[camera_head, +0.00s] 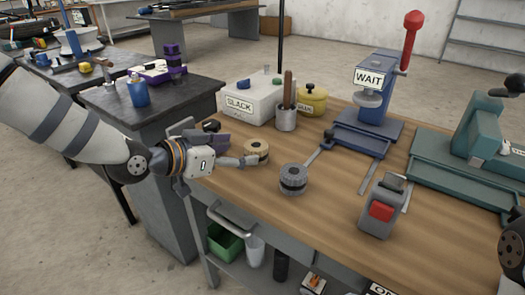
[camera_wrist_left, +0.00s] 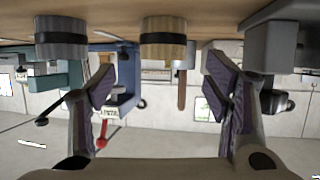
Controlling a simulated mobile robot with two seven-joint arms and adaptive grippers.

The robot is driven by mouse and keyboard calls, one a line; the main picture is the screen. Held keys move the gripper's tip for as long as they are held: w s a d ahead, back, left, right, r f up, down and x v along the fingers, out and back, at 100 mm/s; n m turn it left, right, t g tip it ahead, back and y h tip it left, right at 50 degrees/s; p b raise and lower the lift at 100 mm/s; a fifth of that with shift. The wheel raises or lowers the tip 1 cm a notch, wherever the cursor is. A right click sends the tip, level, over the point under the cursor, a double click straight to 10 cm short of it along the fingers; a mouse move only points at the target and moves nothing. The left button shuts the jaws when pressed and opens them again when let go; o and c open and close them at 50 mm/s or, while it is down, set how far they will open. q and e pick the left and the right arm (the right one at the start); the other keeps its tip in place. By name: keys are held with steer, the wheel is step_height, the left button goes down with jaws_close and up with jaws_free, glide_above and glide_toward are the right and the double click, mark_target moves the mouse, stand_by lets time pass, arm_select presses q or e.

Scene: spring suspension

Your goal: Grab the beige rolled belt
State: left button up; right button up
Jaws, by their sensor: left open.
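The beige rolled belt (camera_head: 257,150) stands upright on the wooden workbench near its left end. In the left wrist view, which is upside down, the beige rolled belt (camera_wrist_left: 163,43) has a black band round its middle and appears in the gap between the fingers, ahead of them. My left gripper (camera_head: 228,150) is open and empty, low over the bench's left edge. One finger reaches close to the belt in the head view; I cannot tell if it touches. In the wrist view the open left gripper (camera_wrist_left: 162,82) has both fingertips showing. My right gripper is not in view.
A grey roll (camera_head: 293,180) with a black band stands to the right of the belt. Behind are a SLACK box (camera_head: 252,103), a grey cup (camera_head: 286,119) and a yellow pot (camera_head: 312,101). A blue press (camera_head: 366,130) with a WAIT sign stands right.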

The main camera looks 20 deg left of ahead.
mark_target(256, 149)
arm_select(q)
steer(key=x, duration=0.3)
steer(key=b+x, duration=0.1)
steer(key=x, duration=0.3)
steer(key=shift+a+f, duration=0.2)
steer(key=shift+f, duration=0.15)
steer(key=shift+w+d, duration=0.15)
steer(key=shift+w, duration=0.2)
steer(key=shift+r, duration=0.15)
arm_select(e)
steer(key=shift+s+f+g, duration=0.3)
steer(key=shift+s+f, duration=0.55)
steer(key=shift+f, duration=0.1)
arm_select(q)
steer(key=c, duration=1.3)
